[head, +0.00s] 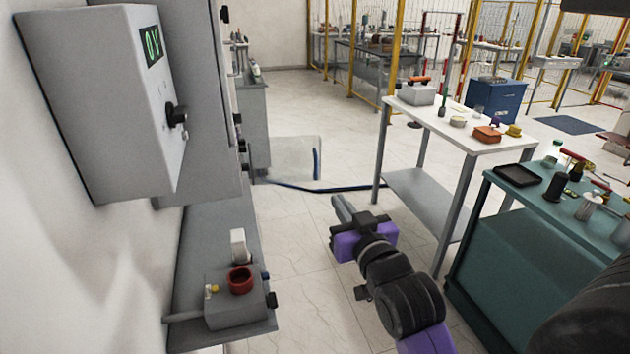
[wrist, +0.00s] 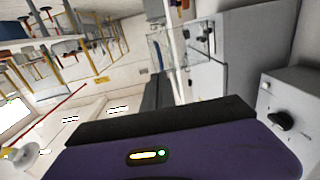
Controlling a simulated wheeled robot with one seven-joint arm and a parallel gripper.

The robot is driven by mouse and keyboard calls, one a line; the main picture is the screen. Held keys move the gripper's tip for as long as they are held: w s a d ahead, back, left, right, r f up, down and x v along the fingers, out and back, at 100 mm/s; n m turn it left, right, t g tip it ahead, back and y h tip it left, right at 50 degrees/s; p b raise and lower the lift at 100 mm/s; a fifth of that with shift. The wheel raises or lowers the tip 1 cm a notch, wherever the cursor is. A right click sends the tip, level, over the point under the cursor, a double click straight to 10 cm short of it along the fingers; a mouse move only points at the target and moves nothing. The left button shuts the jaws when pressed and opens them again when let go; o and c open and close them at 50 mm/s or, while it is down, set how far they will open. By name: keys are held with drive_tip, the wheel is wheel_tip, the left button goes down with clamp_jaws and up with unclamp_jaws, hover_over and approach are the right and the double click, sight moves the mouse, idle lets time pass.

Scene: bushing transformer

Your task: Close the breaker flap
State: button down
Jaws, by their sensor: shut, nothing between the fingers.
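A clear see-through panel (head: 292,158) with a dark blue right edge stands out from the wall cabinet, over the floor. It looks like the breaker flap, swung open. It also shows in the wrist view as a clear pane (wrist: 166,48) near the grey cabinets. My gripper (head: 340,206) is shut and empty. It is over the floor, below and right of the panel in the head view, and apart from it. The breaker behind the panel cannot be made out.
A grey box with a green display (head: 105,100) hangs on the left wall, with a grey box bearing a red ring (head: 234,298) on the shelf below. A white table (head: 455,110) and a teal bench (head: 530,240) stand right.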

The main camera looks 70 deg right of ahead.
sight(316, 169)
drive_tip(key=p+x, duration=0.2)
drive_tip(key=x, duration=1.1)
drive_tip(key=shift+d, duration=0.15)
